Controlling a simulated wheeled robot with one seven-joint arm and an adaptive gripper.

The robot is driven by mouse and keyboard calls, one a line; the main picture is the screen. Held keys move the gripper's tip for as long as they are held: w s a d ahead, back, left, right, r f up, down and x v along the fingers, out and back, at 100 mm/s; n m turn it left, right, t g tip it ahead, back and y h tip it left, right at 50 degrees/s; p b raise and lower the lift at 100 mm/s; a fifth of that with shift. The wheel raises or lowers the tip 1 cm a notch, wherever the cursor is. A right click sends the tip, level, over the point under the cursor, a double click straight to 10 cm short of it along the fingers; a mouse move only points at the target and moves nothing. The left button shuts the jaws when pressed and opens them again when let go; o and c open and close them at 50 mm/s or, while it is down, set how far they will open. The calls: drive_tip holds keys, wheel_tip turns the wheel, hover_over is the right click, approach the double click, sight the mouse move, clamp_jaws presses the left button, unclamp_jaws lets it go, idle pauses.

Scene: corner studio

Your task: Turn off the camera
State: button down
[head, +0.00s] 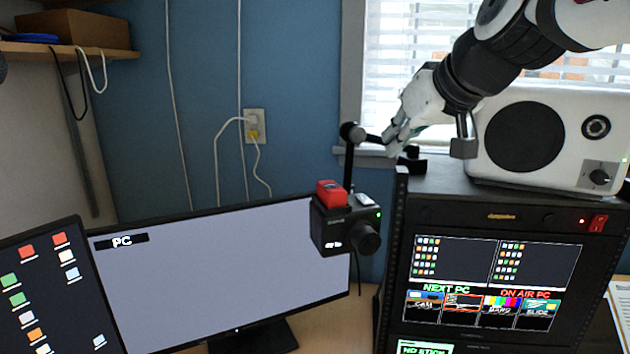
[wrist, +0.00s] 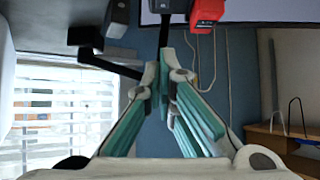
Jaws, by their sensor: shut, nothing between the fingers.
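The camera (head: 335,228) is a small black box with a round lens facing right and forward. A red block (head: 330,194) and a light grey piece sit on its top, and a small green light shows near its upper right edge. It hangs on a black jointed arm (head: 349,165). My gripper (head: 391,141) is up and right of the camera, apart from it, close to the mounting arm's upper end. In the wrist view my gripper (wrist: 165,62) is shut and empty; the red block (wrist: 207,12) shows at the top edge, with the camera mostly cut off.
A black equipment rack (head: 500,215) with a lit screen and red switch stands right of the camera. A white speaker (head: 540,140) is on it. A monitor labelled PC (head: 230,275) is behind and left of the camera. A window (head: 420,50) is behind my arm.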

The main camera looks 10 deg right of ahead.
drive_tip(key=shift+w+f, duration=0.1)
hover_over(363, 196)
drive_tip(key=s, duration=0.2)
drive_tip(key=f, duration=0.6)
drive_tip(key=shift+d+f, duration=0.1)
drive_tip(key=shift+d, duration=0.1)
drive_tip(key=f+b, duration=0.1)
drive_tip(key=f, duration=0.2)
drive_tip(key=shift+w, duration=0.2)
drive_tip(key=shift+f, duration=0.4)
drive_tip(key=shift+w+g+p, duration=0.1)
drive_tip(key=shift+g+p, duration=0.2)
drive_tip(key=shift+p, duration=0.2)
drive_tip(key=shift+w+f, duration=0.1)
drive_tip(key=shift+f, duration=0.15)
drive_tip(key=shift+s+f, duration=0.15)
drive_tip(key=shift+s, duration=0.7)
